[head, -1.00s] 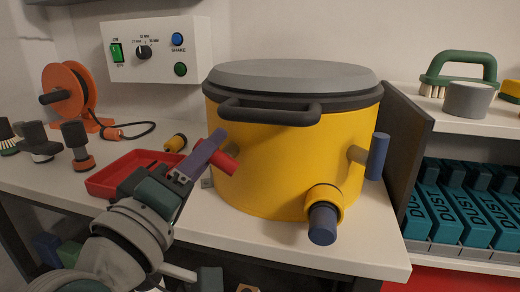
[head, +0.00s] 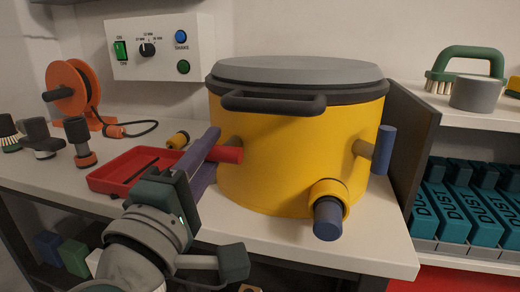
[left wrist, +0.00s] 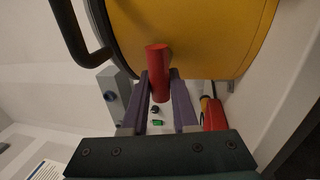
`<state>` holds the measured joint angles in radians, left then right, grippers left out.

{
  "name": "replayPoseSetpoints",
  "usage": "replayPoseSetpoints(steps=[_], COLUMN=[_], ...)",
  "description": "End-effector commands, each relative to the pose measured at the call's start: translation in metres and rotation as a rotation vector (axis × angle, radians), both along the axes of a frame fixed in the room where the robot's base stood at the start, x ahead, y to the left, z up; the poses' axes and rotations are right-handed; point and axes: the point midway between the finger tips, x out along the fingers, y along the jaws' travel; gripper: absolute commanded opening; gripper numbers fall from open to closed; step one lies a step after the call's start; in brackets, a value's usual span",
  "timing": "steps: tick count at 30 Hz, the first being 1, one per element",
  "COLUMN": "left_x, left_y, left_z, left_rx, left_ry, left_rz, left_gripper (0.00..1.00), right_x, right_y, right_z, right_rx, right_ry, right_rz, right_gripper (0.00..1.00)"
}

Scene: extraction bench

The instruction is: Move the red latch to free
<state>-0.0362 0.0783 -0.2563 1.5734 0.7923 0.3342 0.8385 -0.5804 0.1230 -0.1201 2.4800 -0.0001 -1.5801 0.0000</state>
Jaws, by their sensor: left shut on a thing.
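The red latch (head: 230,155) is a short red bar on a stub at the left side of the yellow drum (head: 290,150). It lies about level in the head view. My left gripper (head: 213,152), with purple fingers, is at the latch from the left and is shut on it. In the left wrist view the red latch (left wrist: 158,72) stands between the two finger tips (left wrist: 159,88). The fingers hide part of the latch in the head view. My right gripper is not in view.
A blue latch (head: 383,150) and a blue-ended spout (head: 328,215) stick out from the drum. A red tray (head: 110,181) lies left of it on the bench. A control box (head: 160,47) hangs behind. A dark panel (head: 410,140) stands at right.

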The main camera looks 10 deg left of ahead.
Motion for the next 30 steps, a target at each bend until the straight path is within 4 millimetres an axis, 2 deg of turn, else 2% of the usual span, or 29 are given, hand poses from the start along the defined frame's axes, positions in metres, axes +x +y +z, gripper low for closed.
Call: replayPoseSetpoints(steps=[11,12,19,26,30], left_x=[0.0,0.0,0.0,0.0,-0.011], left_y=[0.0,0.0,0.0,0.0,0.0], left_z=[-0.001,-0.001,-0.001,0.0,-0.003], left_rx=[-0.01,-0.01,-0.007,-0.006,-0.005], left_ry=[0.003,0.003,0.002,0.001,0.003], left_rz=[0.0,0.0,0.0,0.0,-0.001], left_gripper=[0.0,0.32,0.57,0.57,0.57], right_x=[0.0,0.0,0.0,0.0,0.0], right_y=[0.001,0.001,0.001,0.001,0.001], right_z=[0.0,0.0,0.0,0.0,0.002], right_rx=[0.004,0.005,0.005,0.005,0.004], right_ry=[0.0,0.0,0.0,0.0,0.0], right_rz=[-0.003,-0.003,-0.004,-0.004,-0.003], right_gripper=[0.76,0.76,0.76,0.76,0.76])
